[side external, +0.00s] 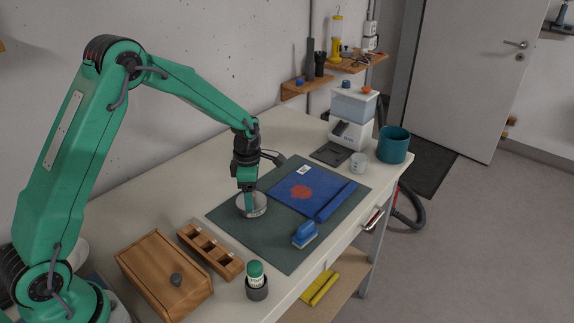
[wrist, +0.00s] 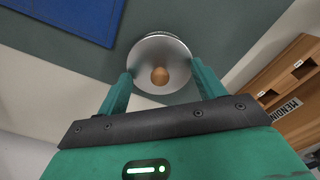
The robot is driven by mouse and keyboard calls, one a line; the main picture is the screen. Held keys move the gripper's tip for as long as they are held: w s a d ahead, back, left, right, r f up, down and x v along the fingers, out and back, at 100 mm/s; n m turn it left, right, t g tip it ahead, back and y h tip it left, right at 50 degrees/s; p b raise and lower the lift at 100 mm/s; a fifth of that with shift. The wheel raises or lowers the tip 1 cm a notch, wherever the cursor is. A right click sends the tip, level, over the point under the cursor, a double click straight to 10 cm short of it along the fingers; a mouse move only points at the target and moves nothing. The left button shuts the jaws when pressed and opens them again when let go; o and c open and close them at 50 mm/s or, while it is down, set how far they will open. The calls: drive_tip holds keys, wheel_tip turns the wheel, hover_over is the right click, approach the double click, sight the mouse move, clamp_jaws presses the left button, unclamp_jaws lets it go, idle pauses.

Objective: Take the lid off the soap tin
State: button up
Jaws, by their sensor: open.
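The soap tin (side external: 259,204) is a round, pale metal tin on the dark green mat (side external: 283,252), near the mat's left corner. My gripper (side external: 249,208) is right at the tin, pointing down. I cannot tell whether the fingers touch the lid. The tin's body is mostly hidden under the lid.
A folded blue cloth (side external: 335,183) with a reddish patch lies on the mat. A blue brush (side external: 305,235) lies near its front edge. A wooden box (side external: 165,275), a compartment tray (side external: 211,252) and a green-capped container (side external: 256,280) stand nearer. The back-left table is clear.

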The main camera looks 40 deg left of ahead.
idle(0.4)
drive_tip(key=shift+f, duration=0.1)
clamp_jaws()
idle(0.3)
drive_tip(key=shift+r, duration=0.65)
drive_tip(key=r, duration=0.3)
drive_tip(key=shift+s+d+r, duration=0.1)
drive_tip(key=shift+d+r, duration=0.05)
drive_tip(key=shift+d, duration=0.1)
drive_tip(key=s+d+r, duration=0.5)
drive_tip(key=d+r, duration=0.1)
drive_tip(key=d, duration=0.4)
drive_tip(key=shift+r, duration=0.3)
drive_tip(key=shift+a, duration=0.1)
